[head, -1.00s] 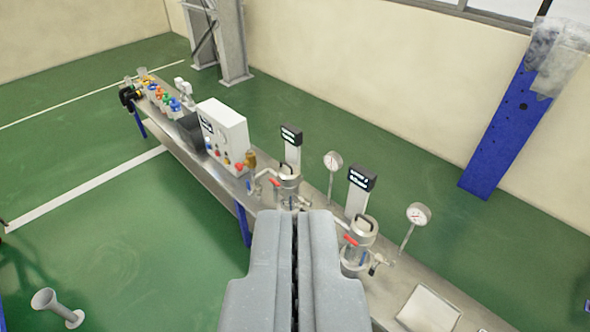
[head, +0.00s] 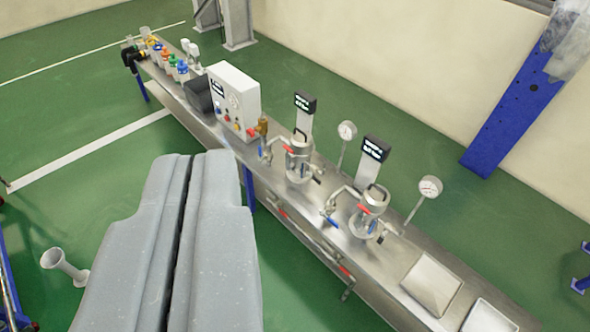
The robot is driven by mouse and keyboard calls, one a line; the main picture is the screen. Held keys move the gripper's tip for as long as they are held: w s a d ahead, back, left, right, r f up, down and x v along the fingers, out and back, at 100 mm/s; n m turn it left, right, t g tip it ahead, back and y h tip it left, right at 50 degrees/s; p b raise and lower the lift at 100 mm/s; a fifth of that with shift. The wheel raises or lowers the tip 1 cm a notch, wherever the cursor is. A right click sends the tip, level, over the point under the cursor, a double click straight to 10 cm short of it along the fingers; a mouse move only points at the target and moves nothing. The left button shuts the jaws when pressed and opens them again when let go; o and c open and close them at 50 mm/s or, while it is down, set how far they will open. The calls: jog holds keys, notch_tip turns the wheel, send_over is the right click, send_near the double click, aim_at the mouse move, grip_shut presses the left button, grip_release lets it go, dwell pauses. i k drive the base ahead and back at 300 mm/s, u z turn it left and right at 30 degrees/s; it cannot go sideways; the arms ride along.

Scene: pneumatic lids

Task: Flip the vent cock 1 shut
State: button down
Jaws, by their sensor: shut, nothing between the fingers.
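My gripper (head: 192,160) is shut and empty, large in the lower left of the head view. It is to the left of the steel bench (head: 400,262) in the picture, apart from the vessels. Two lidded vessels stand on the bench: a farther one (head: 299,160) and a nearer one (head: 369,214).
A white control box (head: 234,98) stands farther along the bench, with several coloured bottles beyond it. Two gauges (head: 347,131) (head: 429,187) rise on thin stems behind the vessels. A pipe with red handles runs along the bench front.

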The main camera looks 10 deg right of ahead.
aim_at(316, 180)
jog(key=z, duration=0.1)
jog(key=k, duration=0.45)
jog(key=z, duration=0.05)
jog(key=i, duration=2.4)
jog(key=z, duration=0.55)
